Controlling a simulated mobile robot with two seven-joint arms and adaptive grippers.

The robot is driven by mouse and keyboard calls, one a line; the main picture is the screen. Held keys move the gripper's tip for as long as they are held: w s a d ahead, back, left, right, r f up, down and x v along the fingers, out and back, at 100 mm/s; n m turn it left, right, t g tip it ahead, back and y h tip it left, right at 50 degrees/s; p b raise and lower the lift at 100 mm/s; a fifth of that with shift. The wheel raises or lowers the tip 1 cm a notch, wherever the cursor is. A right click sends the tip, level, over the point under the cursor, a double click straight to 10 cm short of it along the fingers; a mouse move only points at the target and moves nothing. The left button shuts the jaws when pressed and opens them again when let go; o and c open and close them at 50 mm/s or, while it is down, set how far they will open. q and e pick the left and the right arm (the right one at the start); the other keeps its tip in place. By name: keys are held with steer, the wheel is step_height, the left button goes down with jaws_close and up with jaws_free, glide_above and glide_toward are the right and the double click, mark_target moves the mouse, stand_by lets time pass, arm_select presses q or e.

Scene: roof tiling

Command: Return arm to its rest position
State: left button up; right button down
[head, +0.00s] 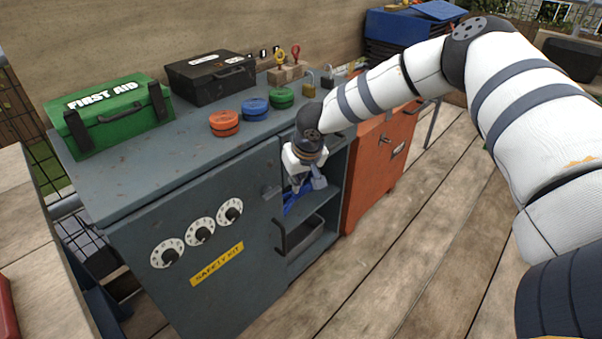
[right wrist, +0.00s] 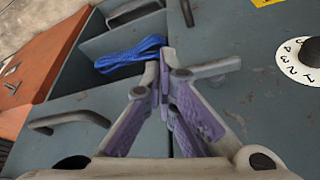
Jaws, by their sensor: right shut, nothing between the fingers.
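My right arm reaches in from the right in the head view. Its gripper (head: 296,180) is over the front of the grey safety-kit cabinet (head: 150,215), by an open compartment. In the right wrist view the purple-padded fingers of the right gripper (right wrist: 163,75) are shut together with nothing between them. A blue rope bundle (right wrist: 131,54) lies on a shelf just beyond the fingertips. It also shows in the head view (head: 290,207), partly hidden by the gripper. A grey lever handle (right wrist: 212,68) is close beside the fingers. My left gripper is not in view.
On the cabinet top stand a green first aid box (head: 108,115), a black case (head: 210,78), red (head: 225,122), blue (head: 255,109) and green (head: 281,97) round buttons, and padlocks. An orange cabinet (head: 378,165) adjoins at the right. The plank floor (head: 400,270) in front is clear.

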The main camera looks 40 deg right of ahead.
steer(key=d+p+v, duration=0.1)
steer(key=p+v, duration=0.1)
steer(key=v, duration=0.8)
steer(key=s+a+f+n+g+h, duration=0.1)
steer(key=s+a+f, duration=0.3)
steer(key=s+f, duration=0.45)
steer(key=s+a+f+n+g+h, duration=0.1)
steer(key=s+a+f, duration=0.4)
steer(key=s+f, duration=0.35)
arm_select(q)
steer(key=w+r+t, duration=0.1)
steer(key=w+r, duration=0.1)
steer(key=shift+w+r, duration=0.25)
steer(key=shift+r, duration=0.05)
arm_select(e)
steer(key=s+a+f+g+y, duration=0.1)
steer(key=s+a+g, duration=0.1)
steer(key=s, duration=1)
steer(key=s+a+f+g+y, duration=0.1)
steer(key=s+a+g+y, duration=0.1)
steer(key=s, duration=1.1)
steer(key=shift+a+f+g, duration=0.3)
steer(key=shift+a+f, duration=0.05)
steer(key=shift+a, duration=0.55)
